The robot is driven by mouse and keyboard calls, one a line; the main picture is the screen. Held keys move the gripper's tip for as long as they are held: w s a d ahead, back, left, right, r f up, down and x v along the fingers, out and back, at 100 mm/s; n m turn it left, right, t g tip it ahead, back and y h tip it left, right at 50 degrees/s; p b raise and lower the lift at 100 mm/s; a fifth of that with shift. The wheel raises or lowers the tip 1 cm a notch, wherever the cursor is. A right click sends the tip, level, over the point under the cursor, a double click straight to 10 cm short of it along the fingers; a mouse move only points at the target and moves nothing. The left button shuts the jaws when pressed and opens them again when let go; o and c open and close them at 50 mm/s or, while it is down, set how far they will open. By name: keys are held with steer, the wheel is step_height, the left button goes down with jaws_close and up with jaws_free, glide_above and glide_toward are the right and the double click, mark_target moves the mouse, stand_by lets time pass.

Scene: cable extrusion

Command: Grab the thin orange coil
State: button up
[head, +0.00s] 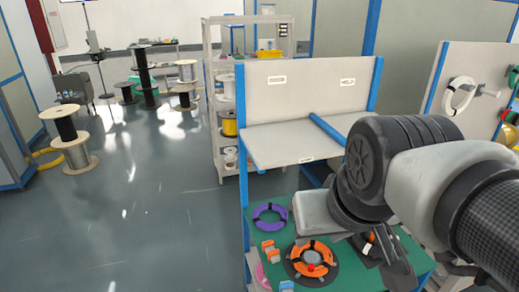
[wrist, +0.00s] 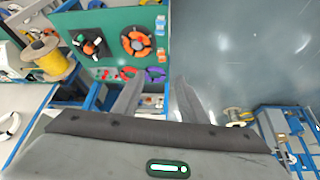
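On the green work surface, an orange coil (head: 329,252) with black bands lies on a round dark base. It also shows in the wrist view (wrist: 127,44), upper middle. A second, smaller orange ring (wrist: 90,48) lies on a black square plate left of it in the wrist view; my arm partly hides that place in the head view. Which one is thinner is hard to tell. My gripper (wrist: 158,100) is open and empty, with its two fingers apart. It is above the surface, away from both orange coils.
A purple coil (head: 257,214) lies behind the orange coil in the head view. Small orange blocks (head: 268,249) stand beside it. A white upper shelf (head: 290,145) on blue posts rises behind. Spools (head: 75,150) stand at the far left; the open floor lies left of the bench.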

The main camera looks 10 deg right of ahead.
steer(key=w+d+f+n+g+b, duration=0.1)
steer(key=w+d+f+n+b, duration=0.15)
steer(key=w, duration=0.25)
steer(key=w+d+f+n+g+b, duration=0.1)
steer(key=w+f+n+b, duration=0.1)
steer(key=w+f, duration=0.3)
steer(key=n+g+b, duration=0.4)
steer(key=n+b, duration=0.1)
steer(key=n, duration=0.2)
glide_above(312, 265)
step_height(312, 265, down, 17)
step_height(312, 265, down, 12)
steer(key=shift+s+r, duration=0.1)
steer(key=shift+a+f+b, duration=0.1)
steer(key=shift+f+b, duration=0.3)
steer(key=shift+f, duration=2.55)
jaws_close()
